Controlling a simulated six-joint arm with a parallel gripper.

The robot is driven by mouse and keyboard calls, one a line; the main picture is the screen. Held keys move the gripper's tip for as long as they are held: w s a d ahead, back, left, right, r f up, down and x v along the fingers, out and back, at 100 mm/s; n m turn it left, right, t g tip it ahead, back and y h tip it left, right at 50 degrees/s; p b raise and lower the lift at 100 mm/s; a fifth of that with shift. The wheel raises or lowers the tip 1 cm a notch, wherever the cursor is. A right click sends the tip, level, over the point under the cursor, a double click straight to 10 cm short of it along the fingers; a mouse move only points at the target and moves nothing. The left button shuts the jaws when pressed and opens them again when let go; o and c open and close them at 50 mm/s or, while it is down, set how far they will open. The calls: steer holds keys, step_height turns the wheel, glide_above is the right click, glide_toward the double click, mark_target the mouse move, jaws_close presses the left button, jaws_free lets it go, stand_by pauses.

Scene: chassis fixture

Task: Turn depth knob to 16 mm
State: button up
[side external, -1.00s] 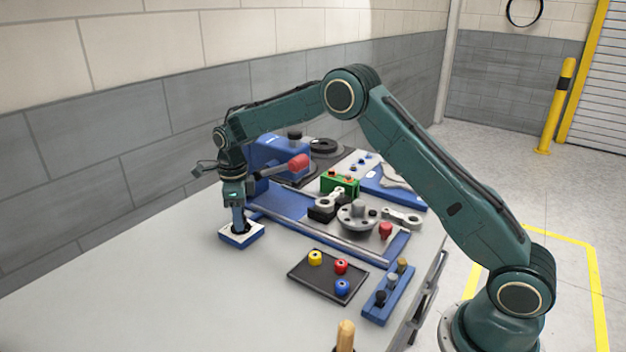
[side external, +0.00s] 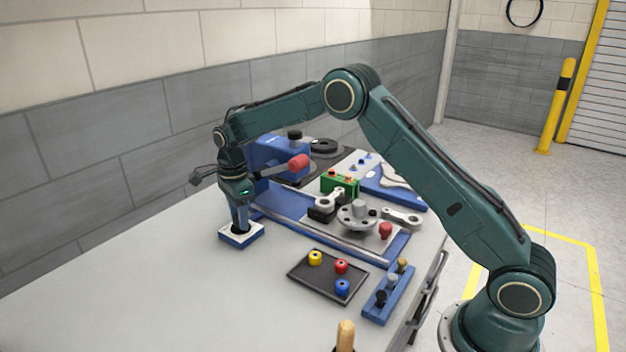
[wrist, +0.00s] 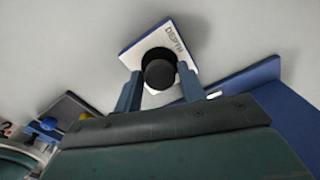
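The depth knob (wrist: 159,72) is a round black knob on a white plate marked DEPTH (wrist: 142,48). The plate tops a small blue block (side external: 241,238) on the bench, left of the fixture. My gripper (wrist: 160,70) points down over it, with one finger on each side of the knob. In the side view my gripper (side external: 240,226) hides most of the knob. No scale reading or pointer can be made out.
The blue fixture base (side external: 375,256) with a metal flange (side external: 358,215) lies to the right. A red-ended handle (side external: 298,162) juts out close to my wrist. A dark tray (side external: 322,275) holds red, yellow and blue parts. The bench's front left is clear.

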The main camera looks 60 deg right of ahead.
steer(key=shift+d+n, duration=0.1)
steer(key=shift+n, duration=0.3)
steer(key=shift+n, duration=1.6)
steer(key=c, duration=0.6)
steer(key=shift+d+m, duration=0.1)
steer(key=shift+m, duration=0.2)
steer(key=shift+m, duration=1.5)
